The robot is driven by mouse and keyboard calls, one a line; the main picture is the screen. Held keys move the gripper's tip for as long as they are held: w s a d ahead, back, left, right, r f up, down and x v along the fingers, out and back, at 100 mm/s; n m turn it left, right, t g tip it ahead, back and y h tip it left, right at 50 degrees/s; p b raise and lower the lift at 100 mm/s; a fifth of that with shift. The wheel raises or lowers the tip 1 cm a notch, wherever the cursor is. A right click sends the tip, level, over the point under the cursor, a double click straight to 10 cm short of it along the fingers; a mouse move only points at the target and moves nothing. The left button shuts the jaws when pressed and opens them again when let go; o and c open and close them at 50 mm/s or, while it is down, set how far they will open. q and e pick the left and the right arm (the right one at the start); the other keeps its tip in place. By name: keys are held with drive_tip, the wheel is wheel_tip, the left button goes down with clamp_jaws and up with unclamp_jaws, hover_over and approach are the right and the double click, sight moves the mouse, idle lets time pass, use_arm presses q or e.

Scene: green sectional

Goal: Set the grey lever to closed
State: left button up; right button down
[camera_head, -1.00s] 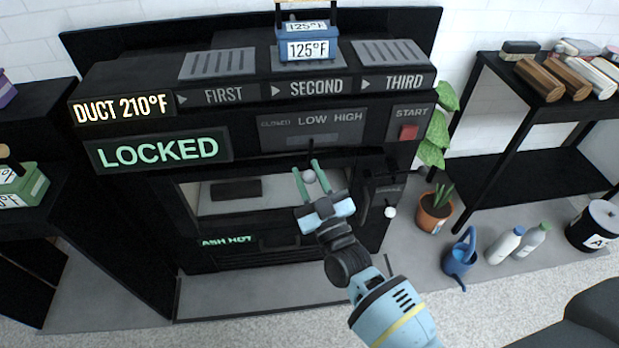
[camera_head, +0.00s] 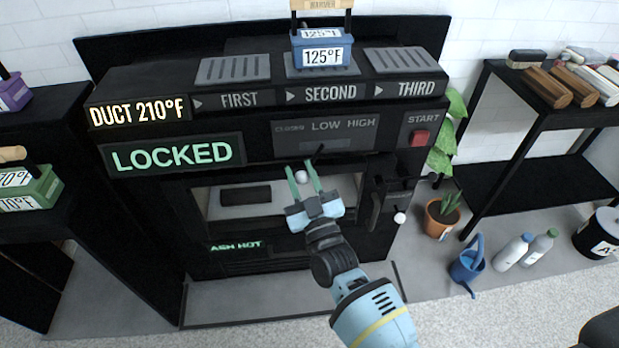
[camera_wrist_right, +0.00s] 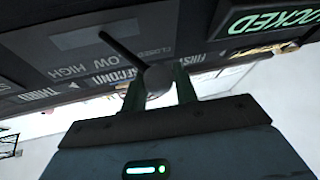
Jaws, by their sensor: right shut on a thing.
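The grey lever's round knob (camera_head: 301,176) stands out in front of the black machine, below the panel (camera_head: 324,135) marked CLOSED, LOW and HIGH. Its thin dark rod slants from the knob up and right to the panel, under LOW. The knob is left of LOW, below and a little right of CLOSED. My right gripper (camera_head: 302,173) has its green fingers on both sides of the knob, shut on it. The right wrist view shows the knob (camera_wrist_right: 158,80) between the fingers and the rod running to the panel. My left gripper is not in view.
A display (camera_head: 173,154) reads LOCKED, and a red START button (camera_head: 419,137) is at right. A blue 125°F block (camera_head: 323,50) stands on top. A white-knobbed handle (camera_head: 400,218) is right of the oven window. A plant pot (camera_head: 442,217) and watering can (camera_head: 468,263) stand on the floor.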

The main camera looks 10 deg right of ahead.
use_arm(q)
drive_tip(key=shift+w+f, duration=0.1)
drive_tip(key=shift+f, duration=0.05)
use_arm(e)
drive_tip(key=shift+w+a+f, duration=0.2)
drive_tip(key=shift+a+f, duration=0.15)
drive_tip(key=shift+f, duration=0.15)
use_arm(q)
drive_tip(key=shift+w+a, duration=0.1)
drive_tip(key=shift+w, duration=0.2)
use_arm(e)
drive_tip(key=c, duration=1.1)
unclamp_jaws()
drive_tip(key=shift+f, duration=0.1)
drive_tip(key=shift+c, duration=0.2)
drive_tip(key=shift+w, duration=0.1)
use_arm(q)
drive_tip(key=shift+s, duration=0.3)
use_arm(e)
drive_tip(key=shift+s+d+f, duration=0.1)
drive_tip(key=shift+s, duration=0.15)
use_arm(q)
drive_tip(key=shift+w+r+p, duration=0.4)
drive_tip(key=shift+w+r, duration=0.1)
use_arm(e)
drive_tip(key=a+v, duration=0.1)
drive_tip(key=v, duration=0.6)
drive_tip(key=shift+s+d+r, duration=0.15)
drive_tip(key=shift+d+r, duration=0.25)
drive_tip(key=shift+d, duration=0.05)
